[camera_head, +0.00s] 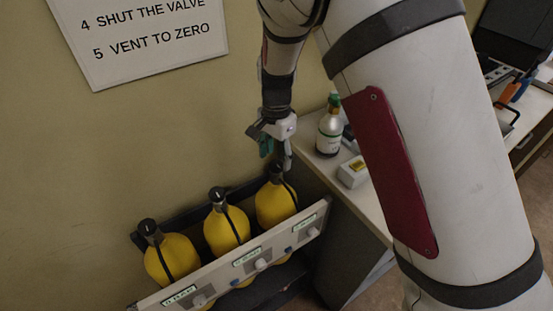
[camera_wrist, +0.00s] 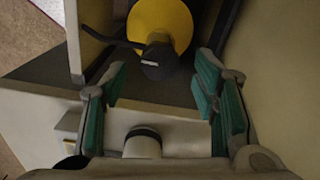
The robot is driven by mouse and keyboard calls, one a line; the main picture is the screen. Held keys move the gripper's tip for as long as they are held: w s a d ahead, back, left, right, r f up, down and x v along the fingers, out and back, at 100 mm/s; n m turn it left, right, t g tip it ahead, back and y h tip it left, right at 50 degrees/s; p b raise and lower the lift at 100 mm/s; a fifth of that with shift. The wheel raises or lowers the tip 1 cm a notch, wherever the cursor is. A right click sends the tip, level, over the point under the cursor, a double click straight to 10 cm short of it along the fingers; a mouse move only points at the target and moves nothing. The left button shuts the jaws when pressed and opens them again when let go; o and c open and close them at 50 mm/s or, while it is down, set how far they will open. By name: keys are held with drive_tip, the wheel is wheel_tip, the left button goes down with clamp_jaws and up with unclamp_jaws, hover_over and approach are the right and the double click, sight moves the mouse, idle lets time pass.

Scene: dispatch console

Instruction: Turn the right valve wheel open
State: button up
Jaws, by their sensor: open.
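Three yellow cylinders stand in a rack in the head view, each with a black valve wheel on top. The right cylinder (camera_head: 275,205) has its valve wheel (camera_head: 276,171) just below my gripper (camera_head: 275,150). In the wrist view the right valve wheel (camera_wrist: 158,62) is a dark round knob with a light mark, in front of the yellow cylinder top (camera_wrist: 166,20). My gripper (camera_wrist: 160,92) is open, with green-padded fingers on either side of the space below the wheel in the picture. The wheel looks just beyond the fingertips; I cannot tell the exact gap.
The middle cylinder (camera_head: 226,230) and left cylinder (camera_head: 172,258) stand in the same rack, behind a labelled front rail (camera_head: 246,259). A counter right of the rack holds a bottle (camera_head: 330,130) and a small white box (camera_head: 353,172). The wall is close behind the rack.

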drive_tip(key=shift+f, duration=1.1)
drive_tip(key=c, duration=1.2)
drive_tip(key=shift+o, duration=0.2)
